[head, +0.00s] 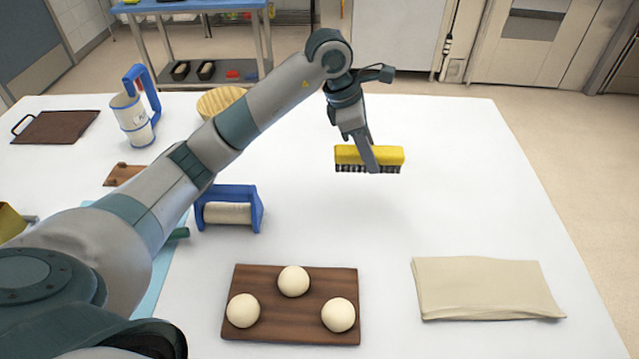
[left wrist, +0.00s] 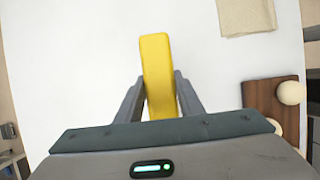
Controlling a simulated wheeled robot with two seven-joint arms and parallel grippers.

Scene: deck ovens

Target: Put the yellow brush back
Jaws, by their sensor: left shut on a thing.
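The yellow brush (head: 350,155) has a yellow back and dark bristles pointing down. My left gripper (head: 373,160) is shut on the brush and holds it over the clear far part of the white table (head: 470,200). In the left wrist view the brush (left wrist: 158,75) sits between the two fingers of my left gripper (left wrist: 160,100). The bristle side is hidden in that view. My right gripper is not in view.
A wooden board (head: 265,325) with three dough balls lies at the front, with a folded beige cloth (head: 485,288) to its right. A blue-framed roller (head: 228,210), a blue-handled jug (head: 132,115) and a dark tray (head: 55,127) stand left. The right middle is clear.

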